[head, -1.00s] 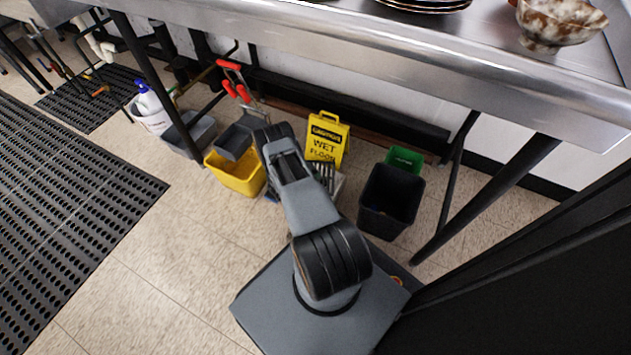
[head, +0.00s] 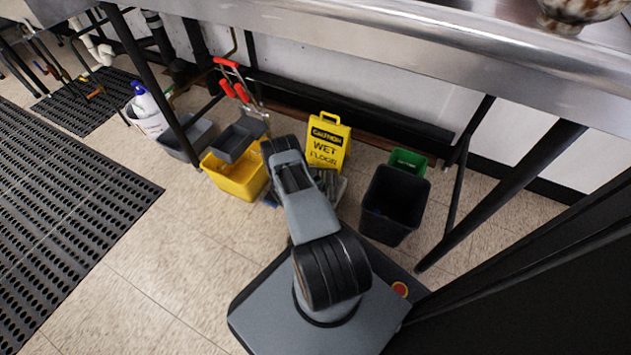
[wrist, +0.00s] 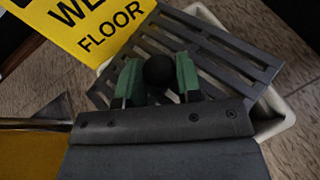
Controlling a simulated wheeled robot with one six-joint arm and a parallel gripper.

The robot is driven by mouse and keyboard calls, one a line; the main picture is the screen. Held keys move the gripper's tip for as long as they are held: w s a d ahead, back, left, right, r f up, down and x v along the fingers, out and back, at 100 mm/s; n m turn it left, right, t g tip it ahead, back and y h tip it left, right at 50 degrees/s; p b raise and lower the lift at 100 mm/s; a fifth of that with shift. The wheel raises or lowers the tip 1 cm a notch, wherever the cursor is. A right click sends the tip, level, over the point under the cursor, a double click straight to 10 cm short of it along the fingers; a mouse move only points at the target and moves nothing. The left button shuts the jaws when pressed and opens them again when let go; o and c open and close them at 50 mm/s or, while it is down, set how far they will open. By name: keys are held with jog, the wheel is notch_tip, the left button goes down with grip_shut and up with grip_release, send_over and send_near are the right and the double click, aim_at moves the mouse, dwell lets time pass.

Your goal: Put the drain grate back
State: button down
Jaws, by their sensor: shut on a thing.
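The drain grate (wrist: 215,62) is a dark grey slatted plate with a round black knob (wrist: 159,71). In the wrist view my gripper (wrist: 158,80) has its green fingertips on either side of the knob, shut on it. A white-rimmed basin (wrist: 287,118) shows under and beside the grate, at the right. The grate looks turned relative to that rim; I cannot tell whether it touches it. In the head view my arm hides the gripper and most of the grate (head: 329,181).
A yellow wet floor sign (head: 327,143) stands right behind the grate. A yellow mop bucket (head: 238,177) is to the left. A black bin (head: 393,205) and a green bin (head: 407,162) are to the right. The steel counter (head: 400,62) overhangs behind, with slanted legs.

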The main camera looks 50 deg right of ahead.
jog(key=shift+f, duration=0.55)
jog(key=c, duration=0.8)
grip_release()
jog(key=shift+r, duration=0.1)
